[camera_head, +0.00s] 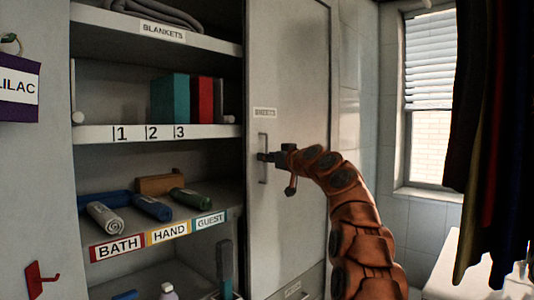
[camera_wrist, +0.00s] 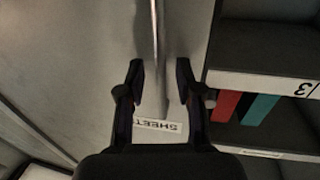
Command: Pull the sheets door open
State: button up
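The sheets door (camera_head: 290,75) is a tall pale panel with a SHEETS label (camera_head: 264,113); it looks closed. Its vertical metal bar handle (camera_head: 263,143) is below the label. My gripper (camera_head: 268,157) is at the handle, reaching in from the right. In the wrist view, which is upside down, the gripper (camera_wrist: 160,68) is open. The handle (camera_wrist: 156,30) runs between its two fingers, with a visible gap on each side. The label (camera_wrist: 158,125) also shows there between the fingers.
Open shelves (camera_head: 160,133) left of the door hold books (camera_head: 188,98), rolled towels (camera_head: 150,208) and a folded blanket. A red hook (camera_head: 40,279) is at the lower left. Dark hanging cloths (camera_head: 487,130) and a window (camera_head: 428,100) are on the right.

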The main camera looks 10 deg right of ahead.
jog(key=shift+w+a, duration=0.2)
jog(key=shift+w, duration=0.2)
grip_shut()
dwell(0.5)
